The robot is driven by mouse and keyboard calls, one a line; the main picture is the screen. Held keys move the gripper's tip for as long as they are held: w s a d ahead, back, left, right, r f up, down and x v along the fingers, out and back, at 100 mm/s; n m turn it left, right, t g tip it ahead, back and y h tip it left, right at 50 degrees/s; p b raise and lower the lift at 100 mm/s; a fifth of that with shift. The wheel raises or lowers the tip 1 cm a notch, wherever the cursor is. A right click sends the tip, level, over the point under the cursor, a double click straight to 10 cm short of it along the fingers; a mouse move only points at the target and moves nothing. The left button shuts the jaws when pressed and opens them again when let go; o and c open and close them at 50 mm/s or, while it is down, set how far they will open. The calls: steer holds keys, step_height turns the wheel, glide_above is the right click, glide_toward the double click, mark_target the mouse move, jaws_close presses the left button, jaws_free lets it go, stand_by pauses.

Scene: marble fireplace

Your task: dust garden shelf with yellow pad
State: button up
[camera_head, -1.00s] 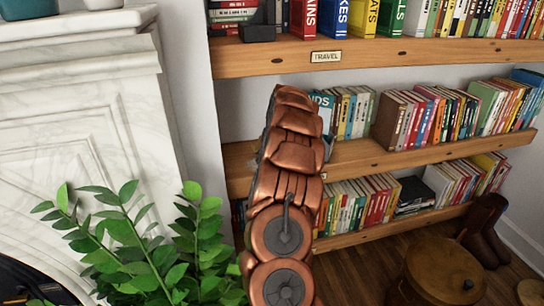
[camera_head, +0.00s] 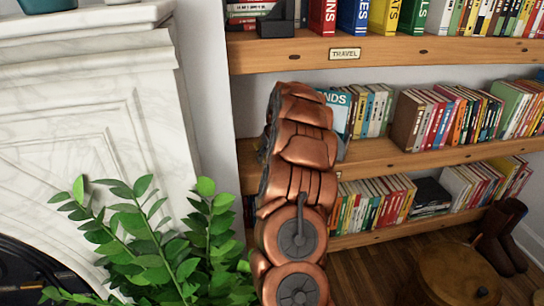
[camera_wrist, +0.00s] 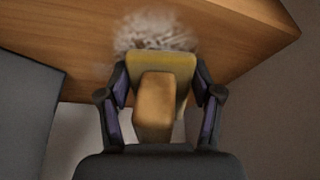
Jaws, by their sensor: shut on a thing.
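The wrist view shows the yellow pad (camera_wrist: 178,66), with a blocky tan-yellow grip part, between the two dark fingers of my gripper (camera_wrist: 160,84). My gripper is shut on it. The pad's far edge is at a fuzzy grey-white patch of dust (camera_wrist: 155,32) on a wooden shelf board (camera_wrist: 245,35). I cannot tell whether the pad touches the board. In the head view my arm reaches toward the middle wooden shelf (camera_head: 385,158), and my gripper and the pad are hidden behind it. No garden label is readable.
The upper shelf has a TRAVEL label (camera_head: 345,54) and coloured books. More books (camera_head: 450,118) fill the middle shelf. A leafy plant (camera_head: 150,245) and a marble fireplace (camera_head: 90,150) are close on the left. Brown boots (camera_head: 500,235) and a round wooden stool (camera_head: 455,275) stand at right.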

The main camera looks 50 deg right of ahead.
steer(key=shift+w+a+f, duration=0.1)
steer(key=shift+w+a, duration=0.8)
steer(key=shift+a, duration=0.3)
steer(key=shift+w+d, duration=0.4)
steer(key=shift+w, duration=0.15)
steer(key=shift+w+d+f+p, duration=0.15)
steer(key=shift+w+d+p, duration=0.05)
steer(key=shift+w+p, duration=0.15)
steer(key=shift+s+d, duration=0.55)
steer(key=shift+d, duration=0.2)
steer(key=shift+s+d, duration=0.55)
steer(key=shift+d, duration=0.2)
steer(key=shift+s+d+f+b, duration=0.1)
steer(key=shift+s+d+b, duration=0.15)
steer(key=shift+s+d, duration=0.7)
steer(key=shift+s+d+b, duration=0.2)
steer(key=shift+s+d, duration=0.45)
steer(key=shift+d, duration=0.5)
steer(key=shift+s+d, duration=0.9)
